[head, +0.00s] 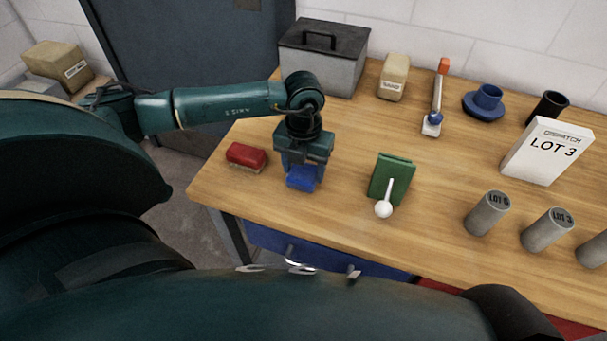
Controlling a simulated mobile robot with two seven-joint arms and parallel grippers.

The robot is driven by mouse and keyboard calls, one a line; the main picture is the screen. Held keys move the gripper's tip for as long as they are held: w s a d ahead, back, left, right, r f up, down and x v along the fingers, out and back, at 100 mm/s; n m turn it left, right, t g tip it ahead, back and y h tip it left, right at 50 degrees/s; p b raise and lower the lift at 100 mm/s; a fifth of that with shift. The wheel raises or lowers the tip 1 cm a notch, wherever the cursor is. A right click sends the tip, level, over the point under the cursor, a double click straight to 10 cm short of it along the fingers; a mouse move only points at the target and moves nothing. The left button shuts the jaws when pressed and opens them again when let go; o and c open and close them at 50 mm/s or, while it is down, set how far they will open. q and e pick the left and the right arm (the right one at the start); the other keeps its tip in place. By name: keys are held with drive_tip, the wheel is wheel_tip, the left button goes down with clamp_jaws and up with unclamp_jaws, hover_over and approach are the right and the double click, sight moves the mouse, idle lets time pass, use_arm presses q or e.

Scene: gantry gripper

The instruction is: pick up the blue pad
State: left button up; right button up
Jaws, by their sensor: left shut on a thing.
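The blue pad (301,179) is at the left part of the wooden table, directly under my left gripper (303,170). My left gripper points down and is shut on the pad, with its fingers partly covering it. I cannot tell whether the pad touches the tabletop or is just above it. My right gripper is not in view.
A red block (247,157) lies left of the pad, and a green holder (391,180) with a white-balled rod stands to its right. A grey toolbox (324,57) is behind. Several grey cylinders (487,214) and a LOT 3 sign (546,152) stand farther right.

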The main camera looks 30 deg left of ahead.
use_arm(q)
wheel_tip(320, 180, up, 10)
drive_tip(key=b, duration=0.1)
drive_tip(key=shift+b, duration=0.3)
idle(0.3)
drive_tip(key=o, duration=0.3)
drive_tip(key=shift+c, duration=1.1)
